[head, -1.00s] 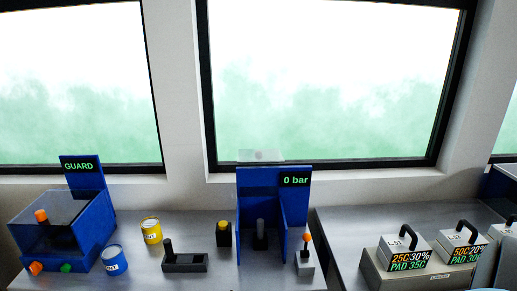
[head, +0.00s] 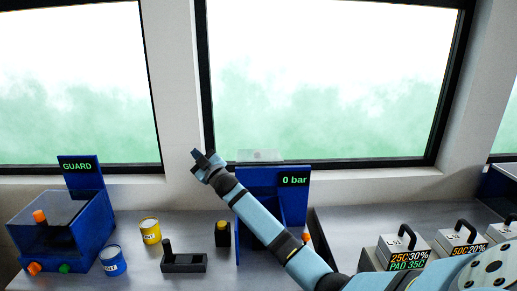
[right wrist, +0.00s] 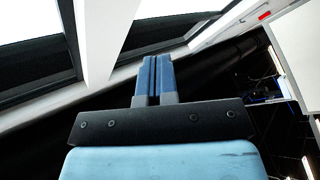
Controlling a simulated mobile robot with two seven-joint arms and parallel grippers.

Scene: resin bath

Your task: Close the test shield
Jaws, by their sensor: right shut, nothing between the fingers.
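The blue test station (head: 258,180) with a "0 bar" display stands at the back of the bench. A pale, see-through panel (head: 262,155), which looks like the test shield, sits level at its top, in front of the window. My right gripper (head: 197,154) is raised to the left of the panel and apart from it in the picture. Its fingers are shut and empty, and they lie side by side in the right wrist view (right wrist: 153,75). My right arm hides much of the station's front and inside. My left gripper is not in view.
A blue box marked GUARD (head: 85,225) with a clear cover stands at the left. A yellow can (head: 150,231), a blue can (head: 112,260), a dark holder (head: 184,262) and a yellow-topped block (head: 223,234) stand between. Handled weights (head: 402,250) are at the right.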

